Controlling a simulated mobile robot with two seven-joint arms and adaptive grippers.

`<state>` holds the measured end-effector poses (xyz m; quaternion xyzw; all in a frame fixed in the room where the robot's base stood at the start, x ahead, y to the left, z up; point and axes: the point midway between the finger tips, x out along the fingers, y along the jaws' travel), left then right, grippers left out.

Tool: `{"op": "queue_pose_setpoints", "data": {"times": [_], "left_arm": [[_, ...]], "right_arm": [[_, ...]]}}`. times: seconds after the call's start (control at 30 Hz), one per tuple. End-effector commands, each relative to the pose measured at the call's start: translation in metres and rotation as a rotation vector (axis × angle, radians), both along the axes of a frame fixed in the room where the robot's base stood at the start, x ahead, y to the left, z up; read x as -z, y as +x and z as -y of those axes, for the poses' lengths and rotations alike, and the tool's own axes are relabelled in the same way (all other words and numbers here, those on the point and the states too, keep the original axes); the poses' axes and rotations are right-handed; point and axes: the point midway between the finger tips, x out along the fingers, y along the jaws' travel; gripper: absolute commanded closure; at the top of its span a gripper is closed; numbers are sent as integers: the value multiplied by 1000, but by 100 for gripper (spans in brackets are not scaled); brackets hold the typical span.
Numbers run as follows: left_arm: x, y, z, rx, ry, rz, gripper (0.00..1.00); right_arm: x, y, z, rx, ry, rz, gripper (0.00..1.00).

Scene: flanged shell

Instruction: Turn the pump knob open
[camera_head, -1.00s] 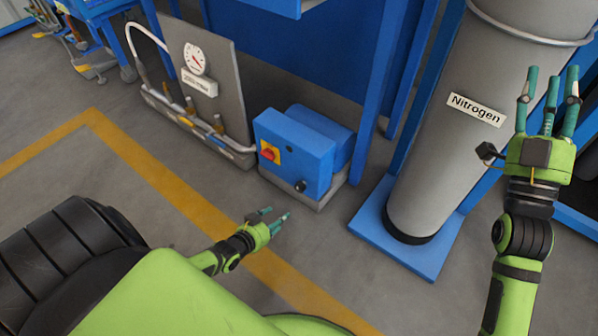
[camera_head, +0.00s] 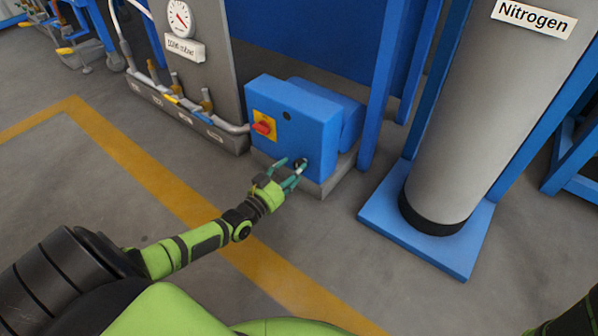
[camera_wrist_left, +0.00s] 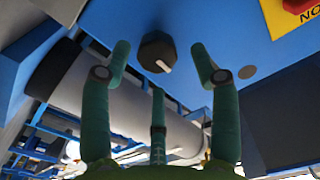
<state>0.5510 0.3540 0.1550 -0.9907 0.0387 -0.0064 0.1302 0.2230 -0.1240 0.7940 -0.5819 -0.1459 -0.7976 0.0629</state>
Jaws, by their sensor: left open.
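The pump is a blue box (camera_head: 293,121) low on the floor. Its black knob (camera_head: 301,166) sits low on the front face, partly behind my fingers. In the left wrist view the knob (camera_wrist_left: 157,52) is dark and faceted with a pale pointer line, and lies between and beyond my spread fingertips. My left gripper (camera_head: 289,172) is open in front of the knob; in the wrist view its teal fingers (camera_wrist_left: 160,70) hold nothing. I cannot tell whether any finger touches the knob. My right gripper is out of view.
A red switch on a yellow plate (camera_head: 264,127) is on the same pump face, up and left of the knob. A grey gauge panel (camera_head: 205,55) stands to the left. A grey Nitrogen cylinder (camera_head: 470,130) on a blue base (camera_head: 440,255) stands to the right. Floor in front is clear.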

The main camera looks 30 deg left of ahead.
Motion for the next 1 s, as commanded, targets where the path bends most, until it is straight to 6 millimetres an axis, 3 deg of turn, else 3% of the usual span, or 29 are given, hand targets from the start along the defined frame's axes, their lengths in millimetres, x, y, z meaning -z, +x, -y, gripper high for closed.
{"op": "queue_pose_setpoints", "data": {"times": [0.03, 0.2, 0.57, 0.7, 1.0], "left_arm": [[4, 9, 1, 1, 1, 4, 39], [4, 27, 2, 1, 1, 0, 39], [1, 33, 3, 0, 0, -3, 39], [1, 33, 3, 0, 0, -3, 94], [-1, 33, 3, 1, -7, 2, 94]], "right_arm": [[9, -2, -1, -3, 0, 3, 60], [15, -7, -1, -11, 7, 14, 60], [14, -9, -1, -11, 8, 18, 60], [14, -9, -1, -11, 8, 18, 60], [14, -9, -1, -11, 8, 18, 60]]}}
